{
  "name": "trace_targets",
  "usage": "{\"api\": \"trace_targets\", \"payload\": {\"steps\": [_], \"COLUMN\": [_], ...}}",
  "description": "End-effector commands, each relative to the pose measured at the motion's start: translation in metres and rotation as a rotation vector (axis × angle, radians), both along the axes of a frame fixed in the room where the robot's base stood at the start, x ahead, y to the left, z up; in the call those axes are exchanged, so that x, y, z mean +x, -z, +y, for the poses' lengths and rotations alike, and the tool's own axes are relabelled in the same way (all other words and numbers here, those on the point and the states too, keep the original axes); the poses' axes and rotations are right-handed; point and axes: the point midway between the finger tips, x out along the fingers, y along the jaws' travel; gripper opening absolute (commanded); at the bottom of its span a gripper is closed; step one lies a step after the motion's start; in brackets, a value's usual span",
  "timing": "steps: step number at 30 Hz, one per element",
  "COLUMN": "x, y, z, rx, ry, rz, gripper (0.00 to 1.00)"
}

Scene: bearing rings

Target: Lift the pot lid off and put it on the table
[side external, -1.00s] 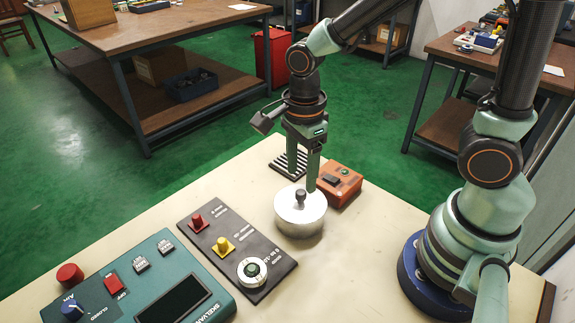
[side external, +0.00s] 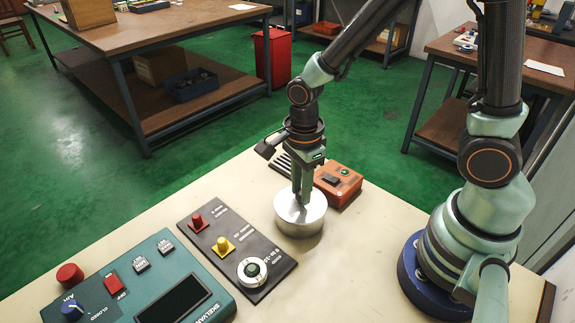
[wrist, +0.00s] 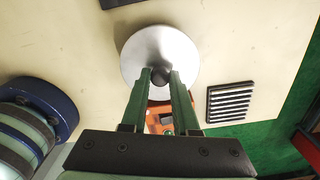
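The pot (side external: 300,226) is a short silver cylinder on the cream table. Its lid (side external: 316,205) sits flat on top and shows as a grey disc in the wrist view (wrist: 140,58). The lid's small dark knob (wrist: 161,74) stands at its centre. My gripper (side external: 302,198) points down over the lid, with its two green fingers close together. In the wrist view my gripper (wrist: 161,78) has one fingertip on each side of the knob, seemingly touching it. The knob is mostly hidden by the fingers in the side view.
An orange box (side external: 338,184) stands close behind the pot, beside a black striped grille (side external: 282,165). A dark panel with knobs (side external: 237,250) and a teal control box (side external: 150,285) lie to the left. Bare table is in front of the pot.

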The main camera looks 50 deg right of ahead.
Motion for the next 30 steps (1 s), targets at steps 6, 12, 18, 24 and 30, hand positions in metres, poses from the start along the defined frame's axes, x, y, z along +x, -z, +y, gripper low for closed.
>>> {"api": "trace_targets", "payload": {"steps": [6,12,18,24,30], "x": [0.000,0.001,0.002,0.002,0.002], "y": [0.000,-0.004,-0.022,-0.070,-0.128], "z": [0.000,0.000,0.000,0.001,0.000], "rx": [0.000,0.000,0.002,0.003,0.002], "ry": [0.000,0.000,0.000,0.000,0.000], "rz": [-0.001,-0.002,-0.006,-0.012,-0.010], "gripper": [0.00,0.00,0.00,0.00,0.00]}}
